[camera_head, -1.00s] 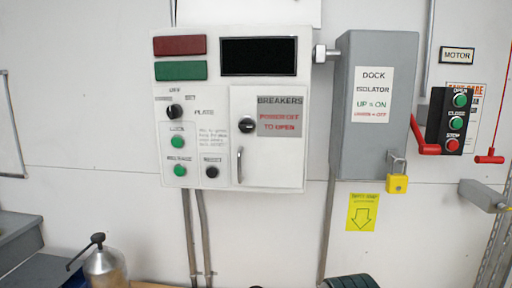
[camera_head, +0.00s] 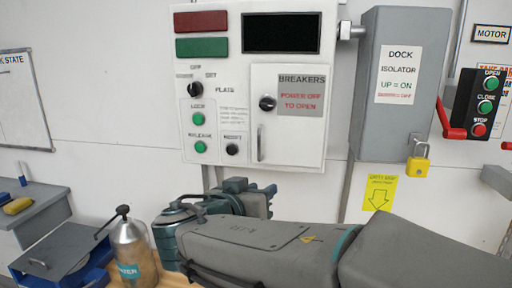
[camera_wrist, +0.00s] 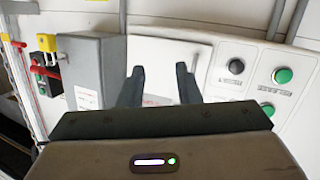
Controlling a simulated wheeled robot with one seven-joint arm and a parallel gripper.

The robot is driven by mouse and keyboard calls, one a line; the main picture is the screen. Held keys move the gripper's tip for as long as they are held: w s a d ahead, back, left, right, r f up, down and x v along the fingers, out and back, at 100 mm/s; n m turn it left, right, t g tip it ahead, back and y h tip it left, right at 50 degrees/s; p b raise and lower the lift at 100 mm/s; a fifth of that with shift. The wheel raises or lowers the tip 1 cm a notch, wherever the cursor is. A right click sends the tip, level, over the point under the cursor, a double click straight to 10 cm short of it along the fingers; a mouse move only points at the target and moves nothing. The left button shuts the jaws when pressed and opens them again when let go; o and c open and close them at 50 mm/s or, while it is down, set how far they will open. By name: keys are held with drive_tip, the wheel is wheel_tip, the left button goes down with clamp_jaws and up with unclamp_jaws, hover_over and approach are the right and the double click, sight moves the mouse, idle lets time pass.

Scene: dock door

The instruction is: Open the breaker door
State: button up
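The breaker door (camera_head: 292,146) is a white panel door on the lower right of the white control box (camera_head: 183,80). It looks shut. It bears a black knob (camera_head: 267,103), a vertical handle (camera_head: 260,143) and a "BREAKERS, POWER OFF TO OPEN" label (camera_head: 301,95). My gripper (camera_head: 270,192) is below the box in the head view, partly hidden by my arm. In the wrist view, my gripper (camera_wrist: 161,72) has its two fingers apart with nothing between them. The door (camera_wrist: 160,52) shows beyond the fingers, and its handle (camera_wrist: 194,62) is near the right finger.
A grey dock isolator (camera_head: 400,120) with a red lever (camera_head: 447,120) and yellow padlock (camera_head: 418,166) stands right of the box. Push buttons (camera_head: 486,106) are farther right. A metal bottle (camera_head: 135,250) and a grey-lidded blue box (camera_head: 60,255) are at lower left.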

drive_tip(key=a+r+t+y, duration=0.1)
drive_tip(key=a+r+t, duration=0.2)
drive_tip(key=a+r, duration=0.15)
drive_tip(key=p, duration=0.5)
approach(254, 149)
drive_tip(key=w+d+r, duration=0.3)
drive_tip(key=d, duration=0.1)
drive_tip(key=shift+w+d+f+m, duration=0.2)
drive_tip(key=shift+w+m, duration=0.1)
drive_tip(key=shift+w, duration=0.2)
clamp_jaws()
